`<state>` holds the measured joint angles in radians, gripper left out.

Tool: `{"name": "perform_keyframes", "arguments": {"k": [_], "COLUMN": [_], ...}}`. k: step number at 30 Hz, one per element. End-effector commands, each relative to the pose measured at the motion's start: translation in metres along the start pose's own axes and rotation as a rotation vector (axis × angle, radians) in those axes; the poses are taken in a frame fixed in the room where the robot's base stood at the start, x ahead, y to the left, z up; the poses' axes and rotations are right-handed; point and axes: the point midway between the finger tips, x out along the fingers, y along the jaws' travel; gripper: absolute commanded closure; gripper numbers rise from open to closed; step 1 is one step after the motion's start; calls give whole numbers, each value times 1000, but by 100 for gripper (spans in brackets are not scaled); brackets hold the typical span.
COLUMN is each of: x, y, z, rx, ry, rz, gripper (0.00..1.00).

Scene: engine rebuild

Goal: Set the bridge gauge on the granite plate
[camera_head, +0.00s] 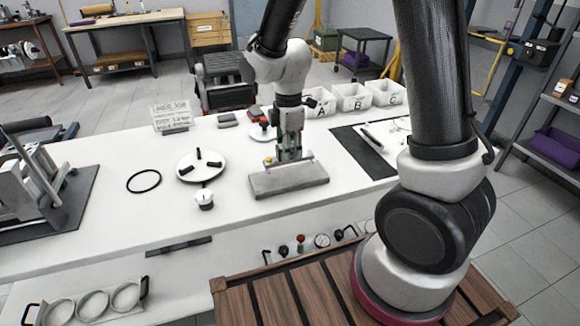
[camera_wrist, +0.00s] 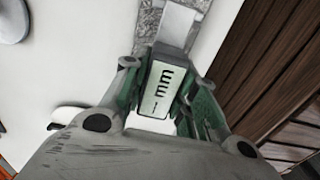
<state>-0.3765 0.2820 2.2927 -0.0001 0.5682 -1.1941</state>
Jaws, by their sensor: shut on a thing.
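The granite plate (camera_head: 290,184) is a grey speckled slab lying on the white bench in the middle of the head view. Its speckled surface also shows at the top of the wrist view (camera_wrist: 148,22). My gripper (camera_head: 290,148) points down over the plate and is shut on the bridge gauge (camera_head: 300,160), a slim metal bar. In the wrist view the gauge's pale marked block (camera_wrist: 159,92) sits between my fingers, and its bar extends over the plate. The gauge is at or just above the plate's top; I cannot tell whether they touch. My fingers hide its middle.
Left of the plate are a round white disc with dark pads (camera_head: 201,164), a small white-topped knob (camera_head: 204,199) and a black ring (camera_head: 144,181). Labelled white bins (camera_head: 352,97) stand behind. A black mat (camera_head: 365,150) lies to the right. Bare bench lies in front of the plate.

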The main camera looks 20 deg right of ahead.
Motion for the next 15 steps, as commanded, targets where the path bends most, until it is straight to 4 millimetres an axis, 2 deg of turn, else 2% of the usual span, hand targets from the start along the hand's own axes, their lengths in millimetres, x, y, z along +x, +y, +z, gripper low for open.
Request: {"name": "perform_keyframes", "arguments": {"k": [9,15], "x": [39,43], "y": [0,0], "z": [0,0], "rx": [0,0], "ry": [0,1], "rz": [-1,2], "gripper": [100,100]}}
